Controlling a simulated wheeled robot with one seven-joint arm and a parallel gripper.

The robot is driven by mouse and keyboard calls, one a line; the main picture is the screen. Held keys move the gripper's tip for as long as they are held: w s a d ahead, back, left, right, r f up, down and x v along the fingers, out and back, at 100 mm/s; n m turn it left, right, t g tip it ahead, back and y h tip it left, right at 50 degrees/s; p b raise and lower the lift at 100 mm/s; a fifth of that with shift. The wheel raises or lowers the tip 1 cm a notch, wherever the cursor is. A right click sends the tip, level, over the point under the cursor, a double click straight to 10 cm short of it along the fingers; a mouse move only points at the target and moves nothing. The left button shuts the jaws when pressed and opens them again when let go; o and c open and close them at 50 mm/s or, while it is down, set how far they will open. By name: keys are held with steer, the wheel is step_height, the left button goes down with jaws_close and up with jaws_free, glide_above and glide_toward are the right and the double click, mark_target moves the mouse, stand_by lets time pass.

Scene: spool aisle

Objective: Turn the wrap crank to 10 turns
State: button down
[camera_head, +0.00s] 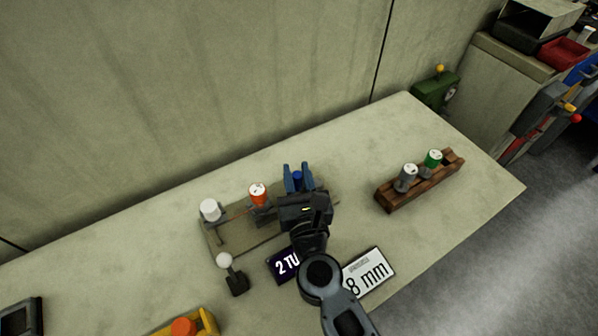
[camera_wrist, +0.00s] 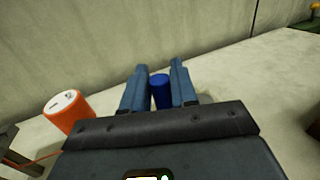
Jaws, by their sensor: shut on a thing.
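My gripper (camera_head: 298,177) is at the right end of a flat winding fixture (camera_head: 243,238) on the bench. Its blue fingers are shut on a blue knob, which looks like the handle of the wrap crank; the knob (camera_wrist: 160,91) shows between the fingers in the wrist view. The rest of the crank is hidden behind my gripper. An orange spool (camera_head: 258,195) stands on the fixture just left of my gripper, and also shows in the wrist view (camera_wrist: 69,111). A dark counter plate (camera_head: 285,264) reads "2 TU", its right part covered by my arm.
A white spool (camera_head: 210,210) stands at the fixture's left end. A white-knobbed lever (camera_head: 231,274) is in front. A white plate (camera_head: 368,272) shows "8 mm", partly covered. A wooden rack (camera_head: 421,182) with grey and green spools is to the right. A yellow-orange item (camera_head: 188,325) is at front left.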

mark_target(296, 181)
steer(key=shift+w+a+m+h+b, duration=0.1)
steer(key=shift+w+m+h+b, duration=0.15)
steer(key=shift+m+h, duration=0.65)
steer(key=shift+w+m+h+b, duration=0.1)
steer(key=shift+w+m+h, duration=0.3)
steer(key=shift+h, duration=0.9)
steer(key=shift+s, duration=0.1)
steer(key=c, duration=1)
jaws_free()
steer(key=shift+c, duration=0.2)
steer(key=shift+s+a+b, duration=0.1)
steer(key=shift+s+b, duration=0.65)
steer(key=shift+s, duration=3.15)
steer(key=shift+o, duration=0.3)
